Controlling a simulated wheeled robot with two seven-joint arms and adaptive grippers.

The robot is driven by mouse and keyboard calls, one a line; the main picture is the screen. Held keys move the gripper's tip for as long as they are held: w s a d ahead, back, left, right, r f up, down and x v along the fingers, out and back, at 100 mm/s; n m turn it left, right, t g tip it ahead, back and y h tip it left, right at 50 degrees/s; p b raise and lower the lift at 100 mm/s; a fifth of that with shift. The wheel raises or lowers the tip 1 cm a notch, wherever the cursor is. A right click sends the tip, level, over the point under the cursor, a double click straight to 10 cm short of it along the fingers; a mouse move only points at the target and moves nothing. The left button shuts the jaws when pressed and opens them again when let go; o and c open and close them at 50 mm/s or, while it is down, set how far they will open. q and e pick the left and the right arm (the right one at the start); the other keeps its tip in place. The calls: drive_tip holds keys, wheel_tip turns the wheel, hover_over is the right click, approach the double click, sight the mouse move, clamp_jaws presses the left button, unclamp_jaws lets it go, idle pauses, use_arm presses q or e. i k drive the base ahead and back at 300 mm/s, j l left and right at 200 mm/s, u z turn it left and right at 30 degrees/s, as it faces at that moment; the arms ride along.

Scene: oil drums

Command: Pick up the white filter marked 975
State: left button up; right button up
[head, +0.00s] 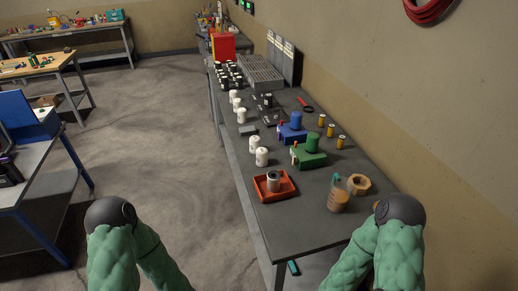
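Several white cylindrical filters stand upright along the left edge of the long grey workbench (300,225). Two stand close together near the middle, a nearer white filter (262,157) and a farther white filter (254,143). Farther back are another white filter (241,116) and more behind it. Their markings are too small to read, so I cannot tell which is 975. My two green-sleeved arms show at the bottom left and bottom right, in front of the bench. Neither gripper is in view.
An orange-red tray (262,192) holding a dark and pale cylinder sits at the near left. A green device (309,156), a blue device (291,133), a jar of brown liquid (338,198) and a tan hex piece (359,184) stand nearby. The bench's near end has bare surface. A wall runs along the right.

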sight(254, 140)
drive_tip(key=i+j+u, duration=0.2)
drive_tip(key=u, duration=0.2)
drive_tip(key=i+j+u, duration=0.15)
drive_tip(key=i+u, duration=0.25)
drive_tip(key=k, duration=0.1)
